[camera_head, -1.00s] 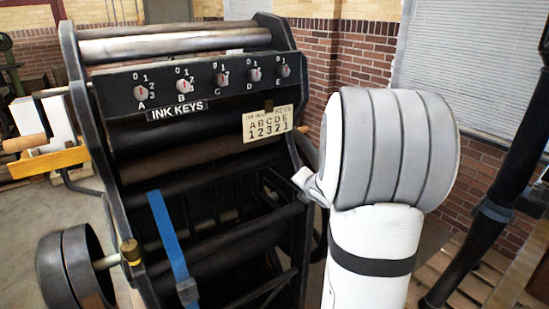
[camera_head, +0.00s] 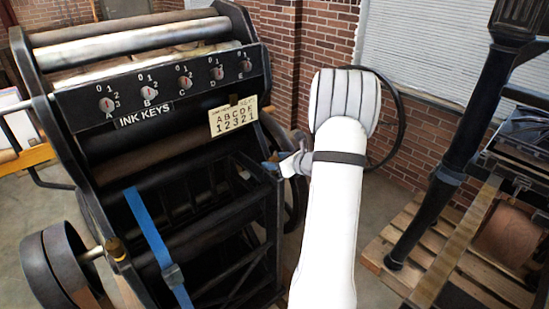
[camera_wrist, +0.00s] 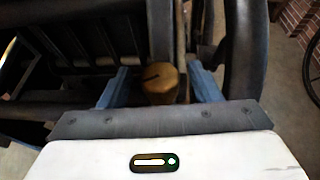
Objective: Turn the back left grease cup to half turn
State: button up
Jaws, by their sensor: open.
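In the wrist view a brass grease cup (camera_wrist: 161,82) with a dark line across its top stands between the blue fingers of my gripper (camera_wrist: 163,86). The fingers are apart, with a gap visible on each side of the cup. In the head view my gripper (camera_head: 271,164) is at the right side of the press, and the cup at it cannot be made out. Another brass grease cup (camera_head: 117,250) shows at the press's lower left. I cannot tell from these views which cup is the back left one.
The black press (camera_head: 190,150) carries a row of ink keys (camera_head: 187,83) and a label card (camera_head: 233,116). A blue strap (camera_head: 152,235) hangs on its front. A wooden pallet (camera_head: 445,240) and a black post (camera_head: 465,120) stand at right. Some floor is open between.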

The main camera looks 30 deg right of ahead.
jog(key=shift+w+a+f, duration=0.15)
jog(key=shift+w+f, duration=0.1)
jog(key=shift+w, duration=0.35)
jog(key=c, duration=1)
jog(key=b, duration=0.2)
jog(key=shift+f+m+h+b, duration=0.25)
jog(key=shift+m+h+b, duration=0.05)
jog(key=shift+b, duration=0.1)
jog(key=shift+h+b, duration=0.3)
jog(key=shift+b, duration=0.25)
jog(key=shift+r+m+t+h+b, duration=0.3)
jog(key=shift+m+b, duration=0.2)
jog(key=shift+b, duration=0.2)
